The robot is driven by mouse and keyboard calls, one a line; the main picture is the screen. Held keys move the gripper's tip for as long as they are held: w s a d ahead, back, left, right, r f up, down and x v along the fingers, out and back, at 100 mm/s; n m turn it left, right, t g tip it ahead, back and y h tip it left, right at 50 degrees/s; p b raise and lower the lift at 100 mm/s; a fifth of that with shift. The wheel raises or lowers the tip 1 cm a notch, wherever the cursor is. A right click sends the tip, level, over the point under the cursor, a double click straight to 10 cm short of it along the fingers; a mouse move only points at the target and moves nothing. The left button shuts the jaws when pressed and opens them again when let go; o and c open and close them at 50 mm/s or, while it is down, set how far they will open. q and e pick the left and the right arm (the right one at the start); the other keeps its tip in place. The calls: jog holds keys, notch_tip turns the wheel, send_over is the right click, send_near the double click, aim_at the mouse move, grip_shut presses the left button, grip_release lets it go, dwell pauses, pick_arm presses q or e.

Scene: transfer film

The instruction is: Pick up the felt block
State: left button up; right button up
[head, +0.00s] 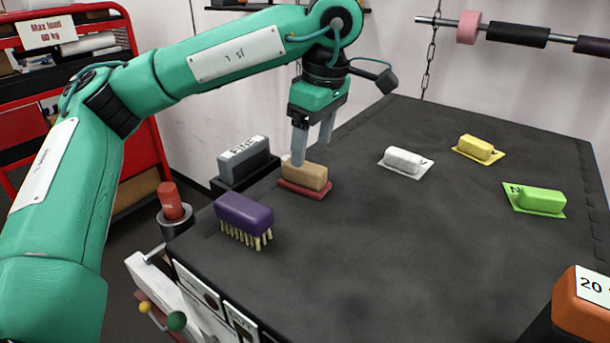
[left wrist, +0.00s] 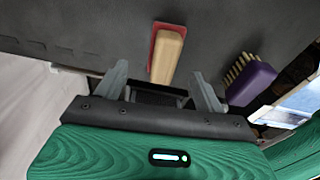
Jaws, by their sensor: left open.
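The felt block (head: 304,176), a tan block with a flat red layer under it, lies on the dark table near its left edge. It also shows in the left wrist view (left wrist: 168,55), ahead of the fingertips and lined up between them. My left gripper (head: 312,154) points down just above and behind the block, open and empty. In the left wrist view its two fingers (left wrist: 160,77) stand apart with nothing between them. In the head view one finger overlaps the block's far edge; I cannot tell whether it touches. My right gripper is not in view.
A purple brush (head: 244,212) with bristles stands in front of the block, and a grey labelled block (head: 244,155) is to its left. White (head: 404,160), yellow (head: 476,147) and green (head: 540,199) blocks lie to the right. The table's middle (head: 400,250) is clear.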

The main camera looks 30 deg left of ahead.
aim_at(305, 165)
pick_arm(q)
jog(key=shift+s+a+f, duration=0.1)
jog(key=shift+f, duration=0.4)
jog(key=shift+s+a+f+p, duration=0.15)
jog(key=shift+f+p, duration=0.1)
jog(key=shift+f, duration=0.3)
jog(key=shift+s+a+f+p, duration=0.1)
jog(key=shift+a+f+p, duration=0.15)
jog(key=shift+f, duration=0.35)
jog(key=shift+s+a+f+p, duration=0.1)
jog(key=shift+f+p, duration=0.15)
jog(key=shift+f, duration=0.3)
jog(key=shift+w+a+f, duration=0.1)
jog(key=shift+f, duration=0.85)
jog(key=c, duration=1.1)
